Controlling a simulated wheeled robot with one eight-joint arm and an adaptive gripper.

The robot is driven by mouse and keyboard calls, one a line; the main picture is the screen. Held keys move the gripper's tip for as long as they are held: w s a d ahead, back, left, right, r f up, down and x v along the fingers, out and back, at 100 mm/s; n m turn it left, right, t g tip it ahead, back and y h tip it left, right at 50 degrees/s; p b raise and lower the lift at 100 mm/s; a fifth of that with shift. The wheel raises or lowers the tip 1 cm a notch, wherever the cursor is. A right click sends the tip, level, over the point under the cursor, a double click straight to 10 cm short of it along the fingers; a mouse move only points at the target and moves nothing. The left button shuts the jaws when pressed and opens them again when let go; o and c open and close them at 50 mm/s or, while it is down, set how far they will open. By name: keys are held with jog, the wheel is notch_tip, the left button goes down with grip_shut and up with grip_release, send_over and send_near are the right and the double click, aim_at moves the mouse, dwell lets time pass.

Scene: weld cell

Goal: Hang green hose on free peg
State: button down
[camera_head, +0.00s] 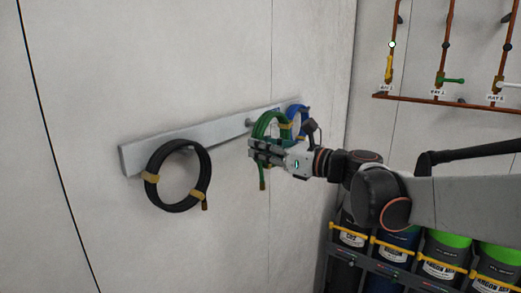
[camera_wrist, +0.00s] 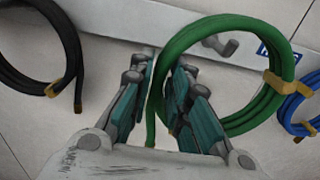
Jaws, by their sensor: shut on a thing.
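My gripper (camera_head: 258,152) is shut on the green hose (camera_head: 262,125), a coil with a tan strap. In the wrist view the green hose (camera_wrist: 285,60) passes between the fingers (camera_wrist: 162,88), and its loop spreads up and to the right. A bare grey peg (camera_head: 249,122) on the wall rail (camera_head: 190,136) shows just left of the green coil. In the wrist view the peg (camera_wrist: 222,45) shows through the green loop, beyond it. I cannot tell how far the hose is from the peg.
A black hose (camera_head: 152,188) hangs at the rail's left part. A blue hose (camera_head: 303,112) hangs at the right end, close beside the green coil. Copper pipes with valves (camera_head: 440,98) are on the right wall, above a rack of gas cylinders (camera_head: 397,243). The wall between black and green hoses is clear.

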jog(key=w+a+f+b, duration=0.2)
jog(key=w+a, duration=0.1)
jog(key=a, duration=0.1)
jog(key=shift+w+a, duration=0.3)
dwell(0.7)
dwell(0.6)
jog(key=c, duration=1.4)
grip_release()
jog(key=shift+c, duration=0.2)
